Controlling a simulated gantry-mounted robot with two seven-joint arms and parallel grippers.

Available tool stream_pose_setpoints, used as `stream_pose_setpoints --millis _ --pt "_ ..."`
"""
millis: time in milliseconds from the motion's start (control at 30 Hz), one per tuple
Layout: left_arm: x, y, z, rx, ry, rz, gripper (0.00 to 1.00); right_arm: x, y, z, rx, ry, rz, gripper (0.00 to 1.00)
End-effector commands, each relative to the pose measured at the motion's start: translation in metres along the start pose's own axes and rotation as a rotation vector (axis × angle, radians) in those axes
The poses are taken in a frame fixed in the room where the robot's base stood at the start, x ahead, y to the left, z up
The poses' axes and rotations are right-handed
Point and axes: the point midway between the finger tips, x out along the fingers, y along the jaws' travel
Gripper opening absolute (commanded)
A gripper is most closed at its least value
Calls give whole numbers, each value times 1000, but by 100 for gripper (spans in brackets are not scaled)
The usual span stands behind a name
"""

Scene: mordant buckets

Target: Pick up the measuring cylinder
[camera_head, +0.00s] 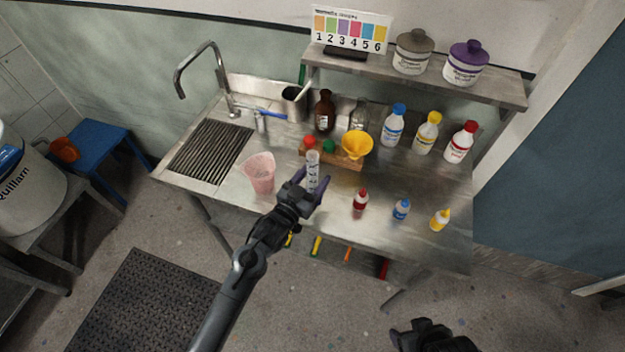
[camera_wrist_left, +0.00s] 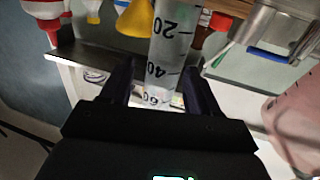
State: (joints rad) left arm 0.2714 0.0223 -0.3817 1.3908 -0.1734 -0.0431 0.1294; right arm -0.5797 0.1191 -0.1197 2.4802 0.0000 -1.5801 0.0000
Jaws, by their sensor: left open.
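The clear measuring cylinder (camera_head: 313,162) stands upright on the steel bench, right of the pink beaker. In the left wrist view the cylinder (camera_wrist_left: 172,50) shows markings 20, 40 and 60, and it appears between my fingers. My left gripper (camera_head: 312,182) is open, with its dark fingers on either side of the cylinder's lower part; it also shows in the left wrist view (camera_wrist_left: 158,85). I cannot tell whether either finger touches the cylinder. My right gripper (camera_head: 425,335) is at the bottom edge, away from the bench, and its jaw state is unclear.
The pink beaker (camera_head: 260,174) stands close left of the cylinder. A yellow funnel (camera_head: 357,145) and a wooden rack (camera_head: 345,162) with red and green caps are just behind. A red bottle (camera_head: 360,203), a blue-capped bottle (camera_head: 401,210) and a yellow bottle (camera_head: 440,219) stand to the right.

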Motion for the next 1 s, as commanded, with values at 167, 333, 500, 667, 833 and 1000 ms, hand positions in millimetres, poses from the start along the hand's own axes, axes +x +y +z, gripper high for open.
stream_pose_setpoints --millis 167,333,500,667,833,1000 --pt "0 0 0 0 0 0 37 0 -1 0 3 0 -3 68" --pt "0 0 0 0 0 0 10 0 -1 0 3 0 -3 68" --pt "0 0 0 0 0 0 5 0 -1 0 3 0 -3 68" --pt "0 0 -2 0 1 0 5 0 -1 0 1 -1 -2 68" --pt "0 0 -10 1 2 0 5 -1 1 0 -4 -1 2 68" --pt "0 0 -32 2 4 1 5 -3 1 0 -6 -2 4 68"
